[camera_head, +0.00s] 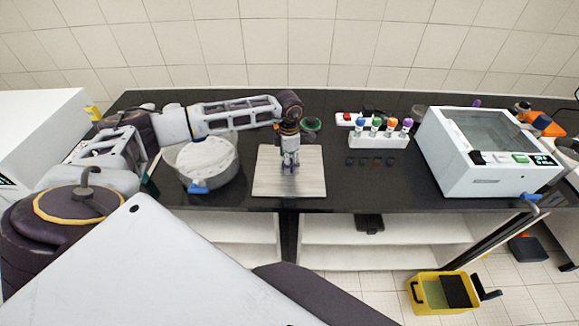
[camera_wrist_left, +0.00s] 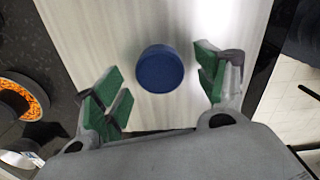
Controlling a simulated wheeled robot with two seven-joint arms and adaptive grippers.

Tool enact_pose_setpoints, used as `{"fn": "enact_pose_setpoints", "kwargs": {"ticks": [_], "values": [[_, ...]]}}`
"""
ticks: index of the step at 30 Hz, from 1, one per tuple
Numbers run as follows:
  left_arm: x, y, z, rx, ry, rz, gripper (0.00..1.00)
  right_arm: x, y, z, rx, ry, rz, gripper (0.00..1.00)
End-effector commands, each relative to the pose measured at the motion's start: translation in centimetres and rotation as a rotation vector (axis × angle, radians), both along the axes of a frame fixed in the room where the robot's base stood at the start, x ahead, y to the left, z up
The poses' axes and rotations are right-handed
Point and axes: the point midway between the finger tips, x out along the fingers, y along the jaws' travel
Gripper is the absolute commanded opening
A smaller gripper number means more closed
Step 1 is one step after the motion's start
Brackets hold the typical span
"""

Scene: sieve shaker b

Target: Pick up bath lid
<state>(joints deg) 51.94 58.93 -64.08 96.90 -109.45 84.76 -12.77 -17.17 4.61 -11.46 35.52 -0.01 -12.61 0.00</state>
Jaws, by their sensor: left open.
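The bath lid looks to be the flat, brushed-metal plate (camera_head: 264,180) lying on the black bench in the head view; it also shows in the left wrist view (camera_wrist_left: 120,35). A round blue knob (camera_wrist_left: 160,70) stands on the plate. My left gripper (camera_head: 290,168) points down over the plate in the head view and hides the knob there. In the left wrist view my left gripper (camera_wrist_left: 164,90) is open, its green-padded fingers on either side of the knob, with visible gaps to it. My right gripper is not in view.
A white bath-like box (camera_head: 488,182) with a blue tap stands at the right. A rack (camera_head: 378,142) with several coloured-cap tubes is right of the plate. A round pale vessel (camera_head: 206,160) is left. The bench front right of the plate is clear.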

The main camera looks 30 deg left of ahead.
Motion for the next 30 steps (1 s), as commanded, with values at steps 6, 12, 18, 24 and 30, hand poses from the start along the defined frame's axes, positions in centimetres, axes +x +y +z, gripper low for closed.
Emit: {"fn": "enact_pose_setpoints", "kwargs": {"ticks": [6,12,18,24,30], "values": [[0.0,0.0,-1.6,-0.001,0.000,0.001,0.72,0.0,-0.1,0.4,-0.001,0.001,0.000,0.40],[0.0,0.0,-1.7,-0.001,-0.001,0.001,0.72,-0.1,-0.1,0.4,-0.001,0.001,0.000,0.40],[0.0,0.0,-1.7,0.000,0.000,0.001,0.72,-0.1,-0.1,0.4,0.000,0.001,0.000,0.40],[0.0,0.0,-1.7,0.000,0.000,0.001,0.58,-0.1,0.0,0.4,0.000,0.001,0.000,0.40],[0.0,0.0,-1.7,0.000,0.000,0.001,0.32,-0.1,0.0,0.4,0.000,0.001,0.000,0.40]]}}
